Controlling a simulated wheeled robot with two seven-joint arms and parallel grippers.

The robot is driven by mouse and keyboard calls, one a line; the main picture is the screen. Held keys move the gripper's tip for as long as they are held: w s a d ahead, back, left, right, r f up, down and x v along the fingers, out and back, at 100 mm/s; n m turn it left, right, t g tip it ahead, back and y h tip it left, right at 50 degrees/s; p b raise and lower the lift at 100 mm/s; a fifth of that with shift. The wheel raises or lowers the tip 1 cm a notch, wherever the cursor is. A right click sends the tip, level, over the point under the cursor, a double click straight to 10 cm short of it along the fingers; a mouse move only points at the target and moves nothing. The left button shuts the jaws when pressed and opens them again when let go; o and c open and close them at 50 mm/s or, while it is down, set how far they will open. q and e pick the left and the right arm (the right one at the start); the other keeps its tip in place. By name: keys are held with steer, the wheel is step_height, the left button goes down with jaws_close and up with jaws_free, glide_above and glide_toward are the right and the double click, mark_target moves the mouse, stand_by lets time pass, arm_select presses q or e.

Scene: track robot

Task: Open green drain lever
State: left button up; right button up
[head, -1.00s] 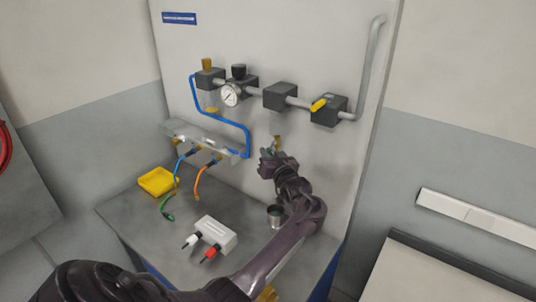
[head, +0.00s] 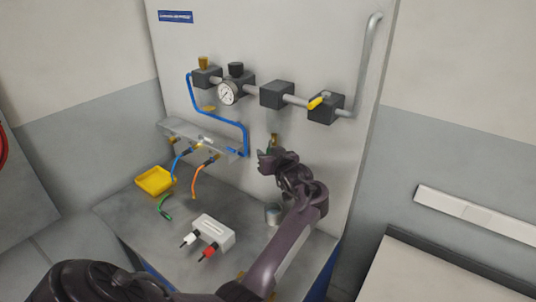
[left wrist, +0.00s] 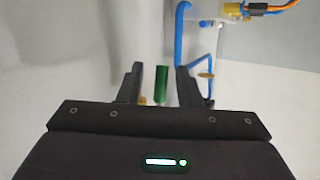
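The green drain lever (left wrist: 161,85) shows in the left wrist view as a short green bar between the two dark fingers of my left gripper (left wrist: 160,88), with a gap on each side. My left gripper is open and the lever is not clamped. In the head view, my left gripper (head: 267,160) is at the wall panel, just below a small brass fitting (head: 274,140). There the gripper hides most of the lever. My right gripper is not in view.
A metal cup (head: 273,214) stands below my left wrist. A blue hose (head: 228,121), pressure gauge (head: 228,93) and yellow-handled valve (head: 316,103) are on the panel. A yellow tray (head: 154,181) and white connector block (head: 214,232) sit on the bench.

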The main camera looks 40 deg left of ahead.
arm_select(q)
steer(key=shift+d, duration=0.1)
steer(key=b+v, duration=0.3)
steer(key=v, duration=0.4)
steer(key=shift+s+d, duration=0.2)
stand_by(0.4)
